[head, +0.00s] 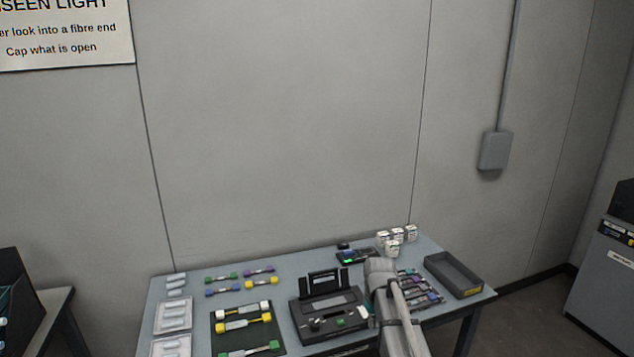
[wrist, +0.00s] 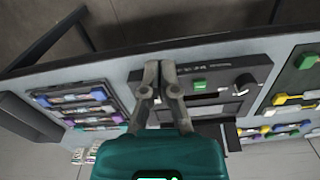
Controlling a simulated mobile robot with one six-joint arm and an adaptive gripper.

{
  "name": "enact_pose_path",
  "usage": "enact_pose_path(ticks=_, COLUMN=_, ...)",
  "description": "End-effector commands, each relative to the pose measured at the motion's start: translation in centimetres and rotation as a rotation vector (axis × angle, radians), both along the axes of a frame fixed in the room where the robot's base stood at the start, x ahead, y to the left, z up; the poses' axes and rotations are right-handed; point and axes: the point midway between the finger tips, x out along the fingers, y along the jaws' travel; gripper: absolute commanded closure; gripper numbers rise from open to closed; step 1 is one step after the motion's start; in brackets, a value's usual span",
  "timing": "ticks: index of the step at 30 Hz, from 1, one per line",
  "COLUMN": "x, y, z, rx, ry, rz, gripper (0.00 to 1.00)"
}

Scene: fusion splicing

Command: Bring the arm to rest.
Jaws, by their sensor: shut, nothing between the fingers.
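My gripper (wrist: 160,72) is shut and empty in the wrist view, its two grey fingers together ahead of the teal body. The fingers show over the left part of the black splicer (wrist: 225,78), which has a green button and a dark knob. I cannot tell how high they are above it. In the head view my arm reaches over the table to the right of the splicer (head: 326,318), and its links hide most of my gripper.
The table (head: 464,288) also carries a dark mat (head: 217,346) with yellow-, white- and green-ended pieces, clear packs (head: 173,315), a small device (head: 352,258), white boxes (head: 411,232) and an empty grey tray (head: 453,275). A rack of coloured pieces (wrist: 80,102) lies beside the splicer.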

Motion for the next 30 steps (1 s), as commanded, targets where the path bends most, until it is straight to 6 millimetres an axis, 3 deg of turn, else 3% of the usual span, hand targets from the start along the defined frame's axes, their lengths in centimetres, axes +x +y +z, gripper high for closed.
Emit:
enact_pose_path(ticks=1, x=-3.5, y=0.0, z=0.0, rx=0.0, ry=0.0, rz=-0.022, gripper=1.0)
enact_pose_path(ticks=6, x=-10.5, y=0.0, z=0.0, rx=0.0, ry=0.0, rz=-0.099, gripper=1.0)
enact_pose_path(ticks=12, x=-15.9, y=0.1, z=0.0, rx=0.0, ry=0.0, rz=-0.164, gripper=1.0)
enact_pose_path(ticks=17, x=-17.4, y=0.1, z=0.0, rx=0.0, ry=0.0, rz=-0.186, gripper=1.0)
enact_pose_path(ticks=30, x=-17.4, y=0.1, z=0.0, rx=0.0, ry=0.0, rz=-0.188, gripper=1.0)
